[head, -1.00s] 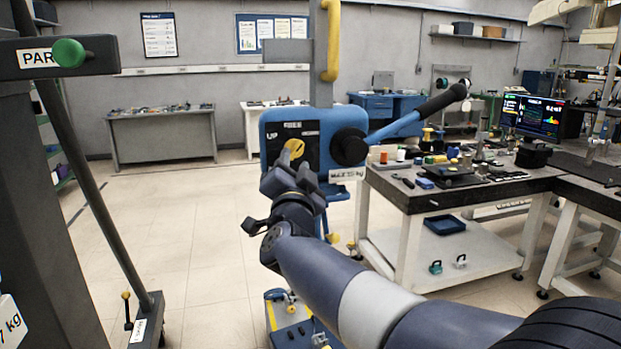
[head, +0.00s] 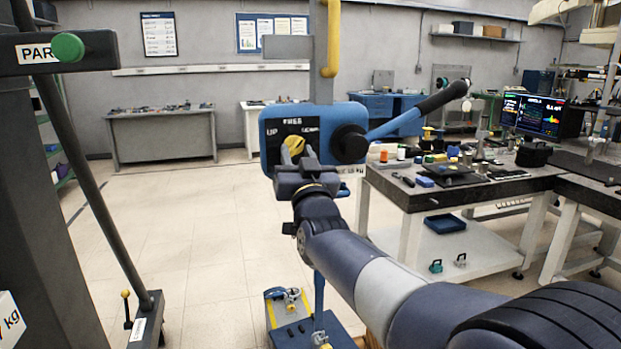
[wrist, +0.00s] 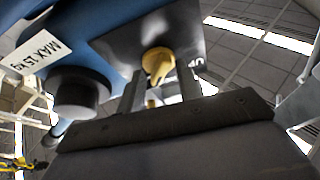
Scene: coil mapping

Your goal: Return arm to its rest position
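My gripper (head: 297,160) is in front of the dark face of a blue control box (head: 270,124). A yellow knob (head: 294,146) sits on that face, just beyond the fingers. In the wrist view, the two fingers (wrist: 160,92) stand apart with the yellow knob (wrist: 158,63) showing between their tips. Gaps show beside the knob, so the gripper looks open and empty. The lower part of the knob is partly hidden by my gripper in the head view. My arm reaches in from the lower right.
A black round boss (head: 349,144) and a blue lever with a black grip (head: 440,98) stick out right of the knob. A cluttered workbench (head: 440,197) stands at the right. A dark post (head: 40,220) stands at the left. Open floor (head: 180,235) lies between.

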